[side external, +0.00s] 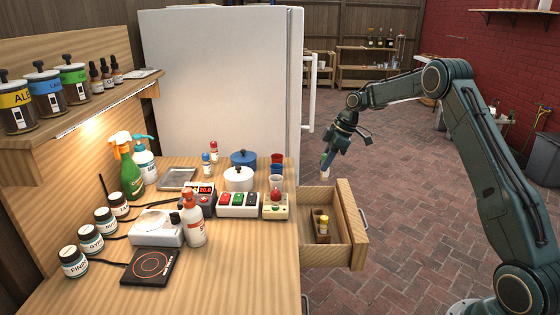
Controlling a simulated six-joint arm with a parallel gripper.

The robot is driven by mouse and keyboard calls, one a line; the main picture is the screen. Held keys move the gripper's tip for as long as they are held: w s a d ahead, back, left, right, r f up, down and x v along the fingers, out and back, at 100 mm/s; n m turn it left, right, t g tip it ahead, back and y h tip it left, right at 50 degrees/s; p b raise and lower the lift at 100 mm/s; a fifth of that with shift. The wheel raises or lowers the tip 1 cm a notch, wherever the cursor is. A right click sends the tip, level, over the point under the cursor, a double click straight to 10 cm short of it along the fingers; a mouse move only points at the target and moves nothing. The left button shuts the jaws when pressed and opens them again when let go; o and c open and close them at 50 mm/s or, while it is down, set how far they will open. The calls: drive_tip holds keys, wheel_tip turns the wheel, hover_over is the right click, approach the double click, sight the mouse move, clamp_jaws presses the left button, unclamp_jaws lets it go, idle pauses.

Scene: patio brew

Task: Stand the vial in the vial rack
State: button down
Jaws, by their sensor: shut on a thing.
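My gripper (328,158) is in the side view above the back of the open drawer, pointing down. It is shut on the vial (325,173), whose pale lower end shows below the fingers; the rest is mostly hidden. A small brown wooden rack (321,239), which looks like the vial rack, stands inside the open drawer (352,225). A yellow-capped vial (322,221) stands in this rack. The held vial is above the rack and apart from it.
The counter left of the drawer holds a white pot (239,179), a blue pot (244,158), a switch box (238,204), a spray bottle (131,170) and several jars. Two capped vials (206,164) stand near a metal tray (178,179). A white fridge (220,80) rises behind.

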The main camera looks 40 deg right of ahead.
drive_tip(key=shift+f, duration=0.1)
wheel_tip(320, 180, down, 20)
drive_tip(key=shift+r, duration=0.1)
idle(0.9)
drive_tip(key=c, duration=1.5)
unclamp_jaws()
drive_tip(key=v, duration=1.2)
drive_tip(key=shift+a, duration=0.1)
